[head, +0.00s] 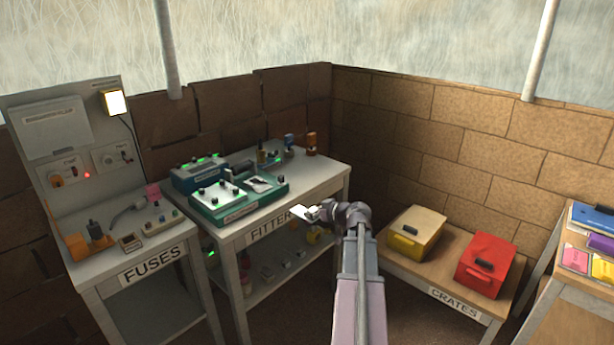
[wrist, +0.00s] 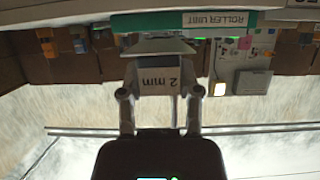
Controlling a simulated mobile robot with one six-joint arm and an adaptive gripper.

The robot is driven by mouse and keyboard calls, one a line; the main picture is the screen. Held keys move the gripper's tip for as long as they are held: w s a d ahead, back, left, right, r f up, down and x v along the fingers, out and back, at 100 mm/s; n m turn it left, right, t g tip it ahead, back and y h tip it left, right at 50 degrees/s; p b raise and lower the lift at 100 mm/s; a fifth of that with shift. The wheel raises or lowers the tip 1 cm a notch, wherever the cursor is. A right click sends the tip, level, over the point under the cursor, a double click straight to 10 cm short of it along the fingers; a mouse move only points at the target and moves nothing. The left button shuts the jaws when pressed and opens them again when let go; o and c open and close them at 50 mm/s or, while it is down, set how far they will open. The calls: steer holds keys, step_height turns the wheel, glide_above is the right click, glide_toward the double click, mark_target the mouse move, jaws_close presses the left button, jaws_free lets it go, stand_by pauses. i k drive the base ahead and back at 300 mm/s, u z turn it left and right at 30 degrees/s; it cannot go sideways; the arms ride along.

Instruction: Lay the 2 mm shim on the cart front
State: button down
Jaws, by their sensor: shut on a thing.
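My gripper (head: 314,213) is in front of the right end of the table marked FITTER, shut on the 2 mm shim (head: 301,212). The shim is a small, flat, pale piece. In the wrist view, my gripper (wrist: 160,72) has the shim (wrist: 163,82) between its two fingers, with the "2 mm" marking upside down. A green unit marked ROLLER UNIT (wrist: 222,20) lies beyond the fingertips there. In the head view, a green unit (head: 238,200) with a pale top stands on the table. I cannot tell which part is the cart front.
The FITTER table (head: 318,180) also holds a blue unit (head: 200,172) and small bottles at the back. A FUSES bench (head: 150,262) stands left. A CRATES bench (head: 405,270) with yellow (head: 416,232) and red crates (head: 486,264) stands right.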

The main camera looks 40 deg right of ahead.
mark_target(306, 174)
steer(key=z, duration=0.45)
steer(key=i, duration=1.15)
steer(key=z, duration=0.15)
